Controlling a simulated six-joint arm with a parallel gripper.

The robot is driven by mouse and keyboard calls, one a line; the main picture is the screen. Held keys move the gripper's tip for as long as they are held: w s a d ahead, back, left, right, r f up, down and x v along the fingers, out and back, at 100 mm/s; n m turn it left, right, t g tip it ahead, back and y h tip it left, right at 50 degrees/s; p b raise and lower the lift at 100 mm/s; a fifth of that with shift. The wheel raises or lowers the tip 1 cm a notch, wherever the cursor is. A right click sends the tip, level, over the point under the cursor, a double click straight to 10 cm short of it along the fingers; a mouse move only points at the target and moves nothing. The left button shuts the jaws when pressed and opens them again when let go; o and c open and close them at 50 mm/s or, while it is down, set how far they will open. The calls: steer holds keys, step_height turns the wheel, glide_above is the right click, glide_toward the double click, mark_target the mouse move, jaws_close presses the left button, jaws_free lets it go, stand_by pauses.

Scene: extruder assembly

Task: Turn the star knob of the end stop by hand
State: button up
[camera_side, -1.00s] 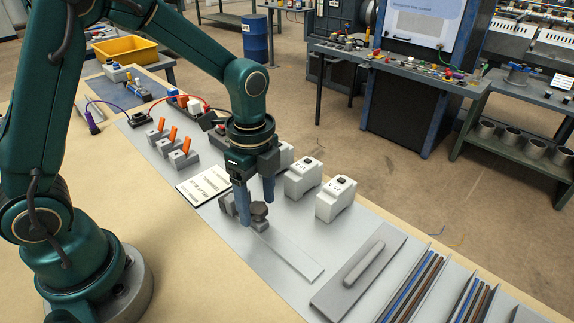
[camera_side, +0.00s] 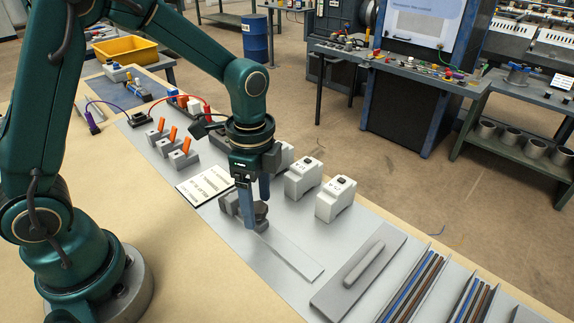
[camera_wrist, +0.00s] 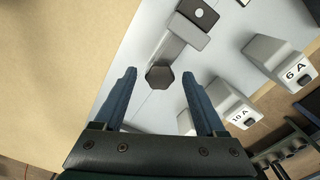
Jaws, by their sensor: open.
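The star knob (camera_wrist: 160,77) is dark grey and many-sided, on the near end of the grey end stop (camera_wrist: 184,28) in the wrist view. In the side view the knob (camera_side: 261,211) shows partly behind a finger, beside the end stop's block (camera_side: 230,203). My gripper (camera_wrist: 158,76) is open, pointing down, one blue finger on either side of the knob. In the wrist view a gap shows between the knob and each finger. In the side view my gripper (camera_side: 257,213) is low over the plate; whether the fingers touch anything there cannot be told.
White breaker modules (camera_side: 336,199) stand right of my gripper; labelled ones (camera_wrist: 290,62) show in the wrist view. A flat strip (camera_side: 289,256) lies in front. Orange-levered blocks (camera_side: 173,138) and a printed card (camera_side: 205,183) lie to the left. The bare plate in front is fairly clear.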

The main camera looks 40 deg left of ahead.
steer(key=shift+r, duration=0.1)
steer(key=shift+r, duration=2.9)
steer(key=s+a+r+n+t, duration=0.1)
steer(key=s+r+n+t, duration=0.3)
steer(key=r, duration=0.6)
steer(key=s+a+f+n+t, duration=0.1)
steer(key=s+f+n, duration=0.3)
steer(key=s+n, duration=0.2)
steer(key=n, duration=0.2)
steer(key=shift+s+f+n+t, duration=0.3)
steer(key=shift+s, duration=0.05)
